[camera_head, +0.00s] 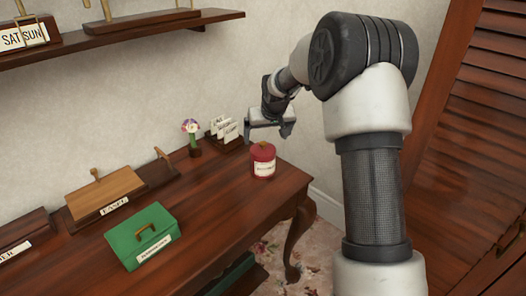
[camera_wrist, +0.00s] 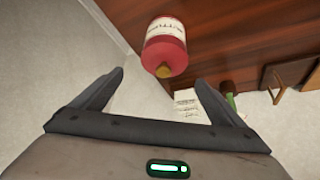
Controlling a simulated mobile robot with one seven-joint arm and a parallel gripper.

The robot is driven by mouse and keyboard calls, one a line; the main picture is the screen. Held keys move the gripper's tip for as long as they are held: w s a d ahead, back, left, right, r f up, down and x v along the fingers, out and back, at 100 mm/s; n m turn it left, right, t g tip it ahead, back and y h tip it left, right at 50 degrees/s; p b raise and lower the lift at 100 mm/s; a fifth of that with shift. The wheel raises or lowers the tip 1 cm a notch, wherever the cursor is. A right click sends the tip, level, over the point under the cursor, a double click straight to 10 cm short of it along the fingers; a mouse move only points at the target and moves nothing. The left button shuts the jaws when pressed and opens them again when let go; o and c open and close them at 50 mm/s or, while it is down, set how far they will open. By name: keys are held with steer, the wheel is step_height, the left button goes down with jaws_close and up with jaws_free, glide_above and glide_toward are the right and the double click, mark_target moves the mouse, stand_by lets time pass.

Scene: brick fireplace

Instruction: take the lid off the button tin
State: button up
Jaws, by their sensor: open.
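The red button tin (camera_head: 263,166) stands upright near the right end of the wooden table, with a cream label on its front. Its lid (camera_head: 263,149) is on and has a small gold-brown knob, which shows in the wrist view (camera_wrist: 163,71). The tin's red body (camera_wrist: 165,42) also shows there, ahead of my gripper and between the lines of its fingers. My gripper (camera_head: 268,128) is open and empty, just above and behind the tin in the head view. Its two spread fingers show in the wrist view (camera_wrist: 157,95), apart from the knob.
A card holder (camera_head: 224,132) and a small flower pot (camera_head: 193,140) stand left of the tin. A green box (camera_head: 145,236) and a wooden easel (camera_head: 105,192) are farther left. A shelf (camera_head: 120,27) hangs on the wall. The table between tin and green box is clear.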

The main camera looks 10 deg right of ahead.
mark_target(263, 143)
steer(key=x, duration=0.5)
steer(key=shift+w+a+f+b, duration=0.15)
steer(key=shift+a+f+b, duration=0.15)
steer(key=shift+f+b, duration=0.05)
steer(key=c, duration=1.1)
